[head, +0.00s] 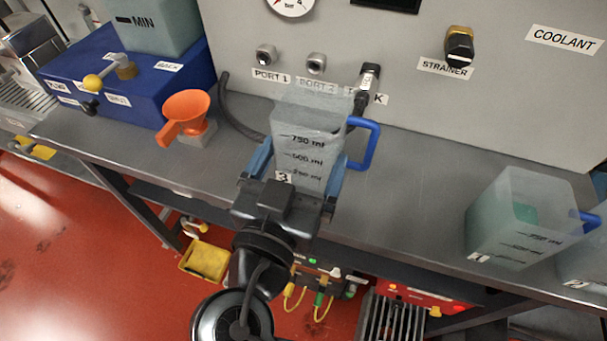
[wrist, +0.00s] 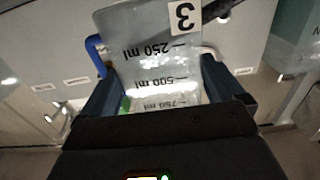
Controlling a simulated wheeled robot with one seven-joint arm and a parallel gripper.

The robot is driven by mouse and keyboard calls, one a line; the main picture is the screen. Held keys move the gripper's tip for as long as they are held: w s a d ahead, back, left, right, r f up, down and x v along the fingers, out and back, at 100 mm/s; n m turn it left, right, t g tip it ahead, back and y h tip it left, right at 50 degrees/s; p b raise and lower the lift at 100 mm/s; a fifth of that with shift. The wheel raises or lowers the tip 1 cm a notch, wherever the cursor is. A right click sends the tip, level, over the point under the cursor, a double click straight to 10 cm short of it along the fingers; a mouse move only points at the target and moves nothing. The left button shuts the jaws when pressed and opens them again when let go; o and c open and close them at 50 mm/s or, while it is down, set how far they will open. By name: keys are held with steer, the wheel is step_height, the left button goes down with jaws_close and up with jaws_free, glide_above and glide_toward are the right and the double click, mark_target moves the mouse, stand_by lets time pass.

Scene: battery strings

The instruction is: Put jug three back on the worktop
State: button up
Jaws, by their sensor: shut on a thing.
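Jug three (head: 312,130) is a clear, frosted jug with black ml marks, a "3" label and a blue handle on its right. It is upright over the worktop (head: 420,200), in front of the port panel. My gripper (head: 300,172) is shut on it, with blue fingers on either side of its body. I cannot tell whether its base touches the worktop, because my gripper hides the lower front. In the wrist view, jug three (wrist: 150,62) appears upside down between the fingers (wrist: 165,95). No coloured liquid shows in it.
An orange funnel (head: 187,112) and a blue box (head: 130,90) bearing a tank (head: 160,25) are at the left. A dark hose (head: 235,118) curves behind jug three. The worktop between jugs three and one is clear.

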mark_target(302, 179)
steer(key=shift+f, duration=2.35)
steer(key=shift+f, duration=0.2)
steer(key=o, duration=0.9)
steer(key=shift+o, duration=0.5)
steer(key=shift+r, duration=0.15)
steer(key=shift+r+p, duration=0.2)
steer(key=shift+p, duration=0.2)
steer(key=b+v, duration=0.3)
steer(key=v, duration=0.9)
steer(key=shift+f, duration=0.1)
